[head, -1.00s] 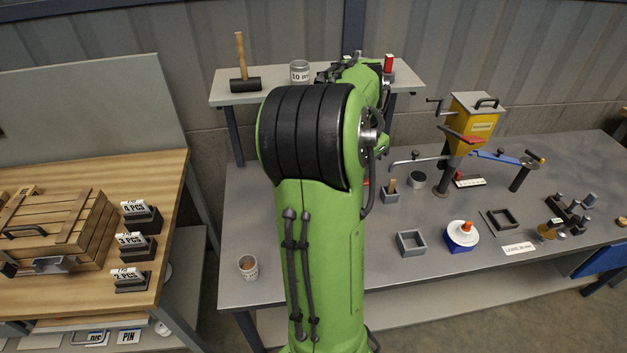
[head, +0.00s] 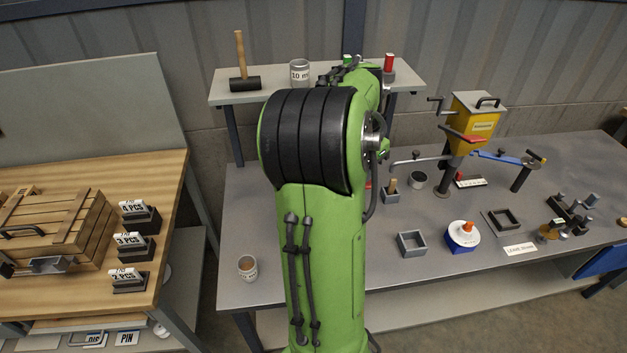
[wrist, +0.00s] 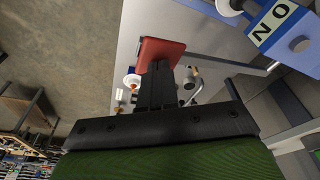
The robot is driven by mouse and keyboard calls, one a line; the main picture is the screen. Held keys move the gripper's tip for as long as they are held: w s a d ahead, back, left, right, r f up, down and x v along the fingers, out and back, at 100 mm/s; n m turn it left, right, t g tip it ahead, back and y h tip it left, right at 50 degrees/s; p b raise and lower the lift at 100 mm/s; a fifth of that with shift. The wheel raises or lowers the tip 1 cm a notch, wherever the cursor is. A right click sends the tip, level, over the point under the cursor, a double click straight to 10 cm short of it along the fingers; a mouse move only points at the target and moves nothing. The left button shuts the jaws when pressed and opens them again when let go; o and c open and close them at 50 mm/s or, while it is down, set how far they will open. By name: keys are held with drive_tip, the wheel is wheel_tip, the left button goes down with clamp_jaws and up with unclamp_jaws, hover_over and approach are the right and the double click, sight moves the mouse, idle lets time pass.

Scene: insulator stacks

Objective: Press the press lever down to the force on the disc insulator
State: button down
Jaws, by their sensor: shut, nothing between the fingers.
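The disc insulator (head: 463,235), a white disc with an orange top on a blue base, stands on the grey bench in the head view. In the wrist view a white disc with an orange centre (wrist: 131,82) shows beside my fingers. My gripper (wrist: 158,68) is shut and empty; its dark fingers point at a flat red piece (wrist: 162,48). I cannot tell whether they touch it, or whether it is the press lever's grip. In the head view my arm hides my gripper, and a bit of red (head: 367,183) shows at the arm's right edge.
A yellow box with a crank (head: 476,122) and red and blue arms stands at the back right of the bench. A grey square frame (head: 411,244), a dark square frame (head: 502,220) and a cup (head: 247,267) are on the bench. A shelf (head: 240,98) is behind.

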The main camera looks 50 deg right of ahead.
drive_tip(key=shift+f, duration=0.15)
drive_tip(key=shift+f, duration=0.15)
drive_tip(key=shift+f+b, duration=0.15)
drive_tip(key=shift+b, duration=0.2)
drive_tip(key=shift+s+a+f, duration=0.1)
drive_tip(key=shift+f, duration=0.2)
drive_tip(key=shift+f+b, duration=0.2)
drive_tip(key=shift+b, duration=0.2)
drive_tip(key=shift+s+a+f, duration=0.1)
drive_tip(key=shift+f, duration=0.2)
idle(0.4)
